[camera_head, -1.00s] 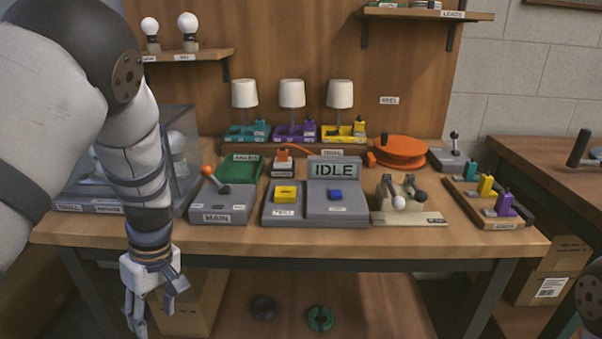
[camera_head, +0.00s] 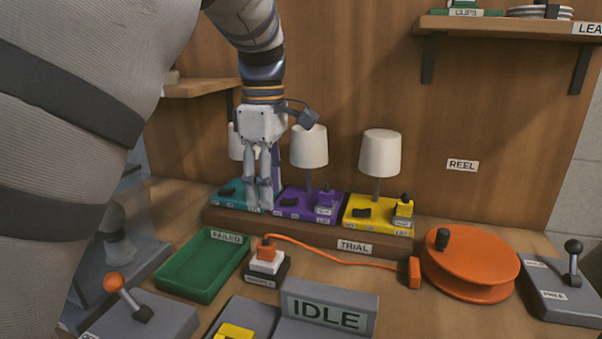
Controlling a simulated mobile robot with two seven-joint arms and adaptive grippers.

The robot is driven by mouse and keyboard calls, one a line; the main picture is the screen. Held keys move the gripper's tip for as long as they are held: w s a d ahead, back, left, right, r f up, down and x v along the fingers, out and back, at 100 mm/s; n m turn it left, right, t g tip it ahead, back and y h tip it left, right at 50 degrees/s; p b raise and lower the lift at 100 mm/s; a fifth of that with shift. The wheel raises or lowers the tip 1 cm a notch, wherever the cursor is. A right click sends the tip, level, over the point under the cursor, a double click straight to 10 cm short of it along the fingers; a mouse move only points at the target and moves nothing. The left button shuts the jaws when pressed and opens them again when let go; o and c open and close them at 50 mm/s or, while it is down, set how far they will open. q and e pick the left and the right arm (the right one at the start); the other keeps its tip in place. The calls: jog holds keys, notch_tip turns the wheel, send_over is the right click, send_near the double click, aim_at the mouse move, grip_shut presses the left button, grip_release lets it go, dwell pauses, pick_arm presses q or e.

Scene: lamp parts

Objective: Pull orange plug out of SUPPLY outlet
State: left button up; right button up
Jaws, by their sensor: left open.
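The orange plug (camera_head: 265,246) sits upright in the white top of the small dark SUPPLY outlet (camera_head: 264,279). An orange cord (camera_head: 335,260) runs from it to the right, to an orange block (camera_head: 414,272) beside the orange reel (camera_head: 471,262). My left gripper (camera_head: 259,207) hangs fingers down, open and empty, above and behind the plug, in front of the teal and purple lamp bases. It is apart from the plug. My right gripper is not in view.
Lamps on teal, purple (camera_head: 310,205) and yellow (camera_head: 378,214) bases stand on the TRIAL ledge. A green FAILED tray (camera_head: 203,265) lies left of the outlet. The IDLE display (camera_head: 327,312) and an orange-knobbed lever (camera_head: 114,283) are in front. My left arm covers the left side.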

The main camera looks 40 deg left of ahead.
pick_arm(q)
send_over(265, 238)
jog(key=f, duration=0.4)
jog(key=shift+s+d+f, duration=0.1)
jog(key=shift+s+f, duration=0.05)
jog(key=shift+s, duration=0.15)
jog(key=f, duration=0.7)
jog(key=shift+w+f, duration=0.2)
jog(key=shift+w, duration=0.05)
grip_shut()
jog(key=c, duration=0.6)
grip_release()
jog(key=shift+c, duration=0.2)
grip_shut()
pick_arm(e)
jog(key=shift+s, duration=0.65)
pick_arm(q)
jog(key=shift+r, duration=0.7)
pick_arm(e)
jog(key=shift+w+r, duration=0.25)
pick_arm(q)
jog(key=shift+r+p, duration=0.4)
jog(key=shift+r, duration=2)
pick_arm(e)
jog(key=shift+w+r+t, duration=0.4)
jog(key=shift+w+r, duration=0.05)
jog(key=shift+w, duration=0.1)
